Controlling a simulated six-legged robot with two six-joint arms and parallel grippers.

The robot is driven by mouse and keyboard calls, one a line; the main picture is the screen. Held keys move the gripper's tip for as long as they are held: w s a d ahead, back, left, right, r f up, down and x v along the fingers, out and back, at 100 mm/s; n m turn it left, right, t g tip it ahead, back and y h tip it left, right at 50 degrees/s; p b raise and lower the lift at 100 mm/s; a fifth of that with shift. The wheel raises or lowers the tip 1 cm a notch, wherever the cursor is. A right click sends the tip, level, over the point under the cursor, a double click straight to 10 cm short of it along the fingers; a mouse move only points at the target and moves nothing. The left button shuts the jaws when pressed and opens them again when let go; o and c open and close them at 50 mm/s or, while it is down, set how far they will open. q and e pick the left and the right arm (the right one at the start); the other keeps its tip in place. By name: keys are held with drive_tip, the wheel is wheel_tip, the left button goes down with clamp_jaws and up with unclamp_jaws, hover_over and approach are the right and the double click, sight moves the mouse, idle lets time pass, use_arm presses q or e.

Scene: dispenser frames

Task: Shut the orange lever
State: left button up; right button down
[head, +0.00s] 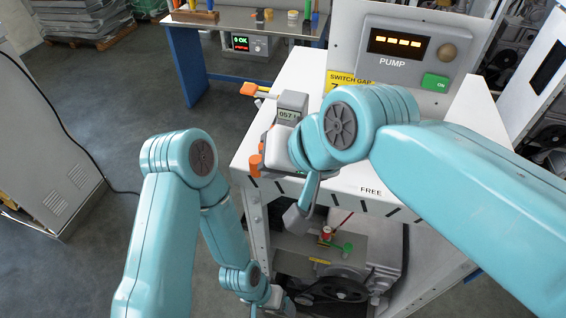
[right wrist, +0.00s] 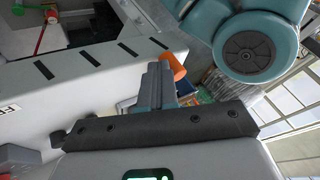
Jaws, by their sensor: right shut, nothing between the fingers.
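An orange cylindrical handle (head: 255,164) stands by the front left corner of the white bench; it also shows in the right wrist view (right wrist: 173,66). A second orange handle (head: 250,89) sticks out at the bench's left edge, farther back. I cannot tell for certain which one is the task's lever. My right gripper (right wrist: 155,76) is shut and empty, its fingertips right beside the nearer orange handle; I cannot tell whether they touch. In the head view my right arm largely hides that gripper. My left gripper (head: 272,298) hangs low in front of the bench, its fingers unclear.
A grey unit with a small display (head: 290,108) stands on the bench. The pump panel (head: 405,55) rises behind it. The bench front (head: 345,188) is marked FREE. A blue-legged table (head: 188,68) stands at the back left. The floor left of the bench is clear.

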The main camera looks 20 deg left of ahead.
use_arm(q)
drive_tip(key=shift+w+d, duration=0.1)
drive_tip(key=shift+d, duration=0.2)
use_arm(e)
drive_tip(key=shift+s+a, duration=0.35)
drive_tip(key=shift+r, duration=0.1)
idle(0.3)
